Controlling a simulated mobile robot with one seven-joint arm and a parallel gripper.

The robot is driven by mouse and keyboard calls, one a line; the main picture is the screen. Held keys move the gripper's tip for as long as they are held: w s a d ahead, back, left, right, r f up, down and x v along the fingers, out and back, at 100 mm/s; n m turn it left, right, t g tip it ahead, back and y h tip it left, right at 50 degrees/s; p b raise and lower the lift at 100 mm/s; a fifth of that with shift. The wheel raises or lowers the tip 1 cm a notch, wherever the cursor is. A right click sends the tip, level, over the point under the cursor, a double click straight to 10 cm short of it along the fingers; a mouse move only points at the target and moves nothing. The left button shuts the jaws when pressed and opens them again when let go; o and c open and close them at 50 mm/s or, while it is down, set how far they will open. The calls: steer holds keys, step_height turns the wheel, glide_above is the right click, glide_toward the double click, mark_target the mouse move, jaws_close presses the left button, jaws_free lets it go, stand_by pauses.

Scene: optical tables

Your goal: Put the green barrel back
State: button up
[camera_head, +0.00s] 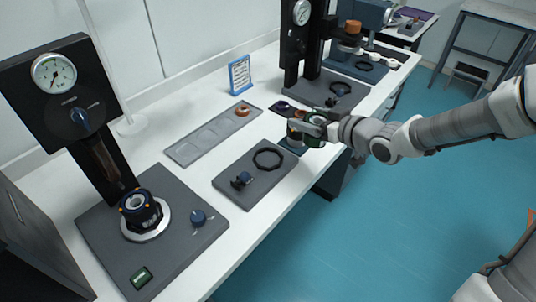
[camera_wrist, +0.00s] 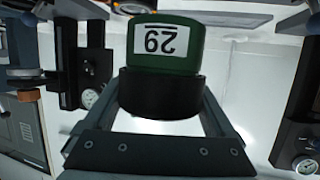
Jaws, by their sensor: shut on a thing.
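My gripper (camera_head: 305,130) is shut on the green barrel (camera_head: 317,142) near the front edge of the white table. In the wrist view the green barrel (camera_wrist: 165,45) shows a white number label above a black lower band (camera_wrist: 160,95), between the two fingers. In the head view, the gripper hides much of the barrel, and I cannot tell whether the barrel touches anything below.
A grey mat (camera_head: 230,192) with a black ring (camera_head: 268,158) and a small blue-black part (camera_head: 241,180) lies left of my gripper. Behind it are a grey slotted tray (camera_head: 205,137) and a blue-framed sign (camera_head: 240,74). Gauge stands (camera_head: 75,100) rise at the left and back (camera_head: 310,50).

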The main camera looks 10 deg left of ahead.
steer(key=shift+s+a+r, duration=0.2)
steer(key=shift+s+r, duration=0.1)
steer(key=shift+r, duration=0.35)
steer(key=shift+a+n+g+y, duration=0.15)
steer(key=shift+n+g+y, duration=0.15)
steer(key=a+f+b, duration=0.2)
steer(key=a, duration=0.1)
steer(key=a+f+b, duration=0.2)
steer(key=a, duration=0.2)
steer(key=w+a+f+b, duration=0.1)
steer(key=a+f+b, duration=0.1)
steer(key=a+f, duration=0.1)
steer(key=shift+a, duration=0.75)
steer(key=shift+f+b, duration=0.9)
steer(key=shift+f, duration=1.05)
steer(key=shift+f, duration=0.1)
steer(key=shift+f, duration=0.15)
steer(key=o, duration=1.4)
steer(key=shift+c, duration=0.2)
